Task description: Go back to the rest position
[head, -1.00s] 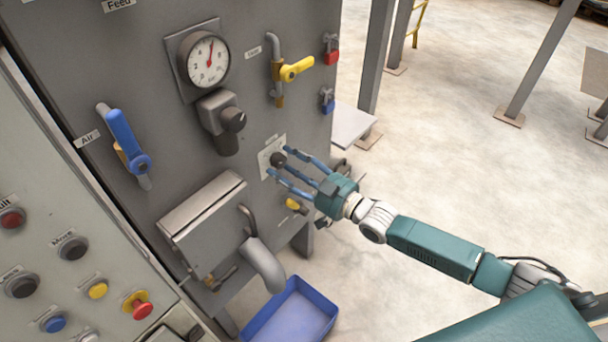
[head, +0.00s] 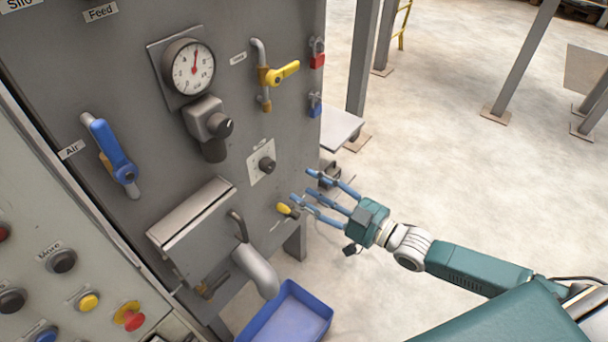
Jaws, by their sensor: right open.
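My right gripper (head: 316,193) is open and empty, its blue fingers spread and pointing left toward the grey machine panel (head: 225,150). It is apart from the black knob (head: 266,165) on its light plate, which is up and to the left of the fingers. A small yellow-tipped handle (head: 287,210) on the panel shows just left of the lower finger; I cannot tell the depth gap between them. My left gripper is not in view.
A pressure gauge (head: 188,68), a blue lever (head: 112,150) and a yellow lever (head: 280,72) are on the panel. A blue bin (head: 290,312) stands below the spout (head: 257,270). A button console (head: 70,285) is at lower left. Open floor (head: 450,140) lies to the right.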

